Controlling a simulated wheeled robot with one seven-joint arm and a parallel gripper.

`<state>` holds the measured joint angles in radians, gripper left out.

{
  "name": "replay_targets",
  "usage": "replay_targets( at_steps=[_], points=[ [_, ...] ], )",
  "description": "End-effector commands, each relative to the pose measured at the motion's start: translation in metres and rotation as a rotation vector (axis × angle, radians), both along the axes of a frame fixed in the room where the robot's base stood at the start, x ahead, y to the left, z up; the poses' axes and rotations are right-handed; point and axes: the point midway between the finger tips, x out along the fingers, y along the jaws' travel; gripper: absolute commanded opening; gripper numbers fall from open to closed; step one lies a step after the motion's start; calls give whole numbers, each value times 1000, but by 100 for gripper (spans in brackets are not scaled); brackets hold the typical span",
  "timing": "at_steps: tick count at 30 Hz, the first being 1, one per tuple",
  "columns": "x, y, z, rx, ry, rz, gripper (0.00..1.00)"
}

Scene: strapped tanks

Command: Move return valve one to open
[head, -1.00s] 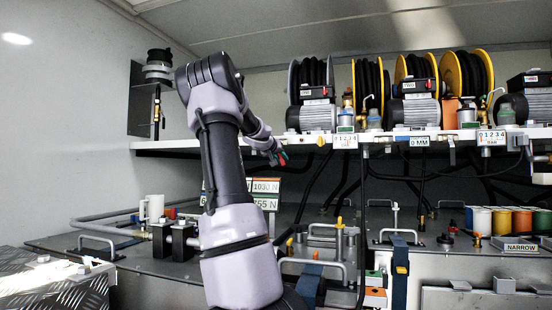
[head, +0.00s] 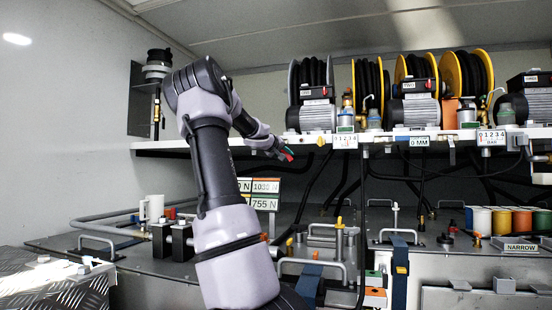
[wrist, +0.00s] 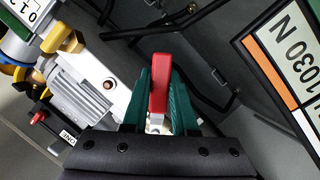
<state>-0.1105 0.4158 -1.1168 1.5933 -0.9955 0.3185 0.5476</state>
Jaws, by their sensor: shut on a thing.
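A red valve lever (wrist: 158,85) stands between the two green fingers of my gripper (wrist: 160,92) in the wrist view. The fingers are closed against both sides of it. In the head view my gripper (head: 286,154) is just below the front edge of the white shelf, with a bit of the red lever (head: 290,152) showing at its tip. The valve body below the lever is mostly hidden by the fingers and the wrist. No label naming this valve is readable.
The white shelf (head: 180,147) carries hose reels (head: 467,75) and motors (head: 415,110) just above my gripper. Dark hoses hang below it. Number plates, one reading 1030 N (wrist: 292,48), stand below and near. The tank top has rails (head: 97,241) and small valves.

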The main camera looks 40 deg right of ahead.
Motion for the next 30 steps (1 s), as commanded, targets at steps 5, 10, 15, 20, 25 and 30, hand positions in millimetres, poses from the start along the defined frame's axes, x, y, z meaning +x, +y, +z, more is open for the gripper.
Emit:
replay_targets(
  at_steps=[5, 10, 15, 20, 25, 30],
  points=[
    [-7, -4, 10, -87, 163, -1, 0],
    [-10, -5, 13, -115, 219, 0, 0],
    [-11, -6, 13, -114, 217, 0, 0],
    [-11, -6, 17, -146, 277, 1, 0],
    [-16, -9, 28, -228, 435, 0, 0],
    [-19, -10, 32, -260, 497, 1, 0]
  ],
)
